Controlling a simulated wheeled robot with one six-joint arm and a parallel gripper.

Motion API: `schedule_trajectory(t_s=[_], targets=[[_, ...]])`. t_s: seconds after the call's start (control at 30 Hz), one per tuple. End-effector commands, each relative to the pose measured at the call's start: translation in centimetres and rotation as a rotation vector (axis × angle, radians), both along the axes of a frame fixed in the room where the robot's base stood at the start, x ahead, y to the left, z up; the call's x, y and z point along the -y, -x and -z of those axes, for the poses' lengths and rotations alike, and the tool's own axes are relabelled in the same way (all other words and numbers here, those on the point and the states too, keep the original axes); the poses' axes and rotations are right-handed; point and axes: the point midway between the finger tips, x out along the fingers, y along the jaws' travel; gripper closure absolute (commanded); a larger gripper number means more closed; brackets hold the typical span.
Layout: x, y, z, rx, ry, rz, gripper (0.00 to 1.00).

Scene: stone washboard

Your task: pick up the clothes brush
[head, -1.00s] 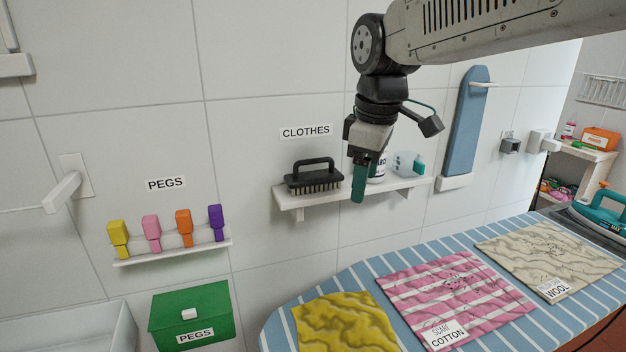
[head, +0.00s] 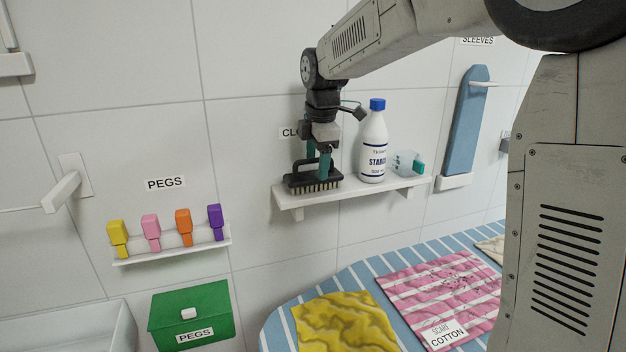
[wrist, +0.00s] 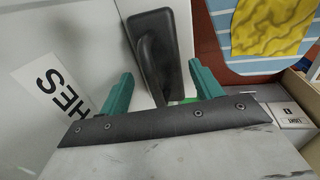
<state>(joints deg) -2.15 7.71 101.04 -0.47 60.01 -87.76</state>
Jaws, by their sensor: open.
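The black clothes brush (head: 298,184) lies bristles down on the left part of the white wall shelf, its handle arching up. My gripper (head: 318,164) is over the brush, with its green fingers pointing down around the handle. In the wrist view the brush (wrist: 155,30) and its handle show between the two spread fingers of my gripper (wrist: 162,88). The fingers are open, with a gap to the handle on each side. The sign behind the brush is partly hidden by my arm.
A white starch bottle (head: 374,145) with a blue cap stands right of the brush on the shelf (head: 345,196). A clear cup with a teal part (head: 406,163) is further right. Pegs (head: 183,222) sit on a rail at left. The ironing board (head: 365,276) with cloths is below.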

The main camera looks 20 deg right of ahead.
Motion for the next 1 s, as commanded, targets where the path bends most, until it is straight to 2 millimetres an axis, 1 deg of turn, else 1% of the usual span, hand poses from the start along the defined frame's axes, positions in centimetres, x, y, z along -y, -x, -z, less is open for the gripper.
schedule_trajectory(t_s=[0.03, 0.1, 0.2, 0.47, 0.57, 0.6, 0.87, 1.0], targets=[[-0.1, -0.1, 0.9, -0.003, 0.0, 0.0, 0.35], [-0.1, -0.3, 1.9, -0.004, 0.0, 0.0, 0.35], [-0.1, -0.5, 2.7, -0.001, 0.0, 0.001, 0.35], [0.0, -0.5, 2.9, 0.0, 0.0, 0.002, 0.35], [0.0, -0.5, 2.9, 0.0, 0.0, 0.002, 0.6], [0.0, -0.5, 2.9, 0.0, 0.0, 0.002, 0.71], [0.0, -0.5, 2.9, 0.0, 0.0, 0.002, 0.71], [0.0, -0.4, 2.5, 0.001, 0.0, 0.002, 0.71]])
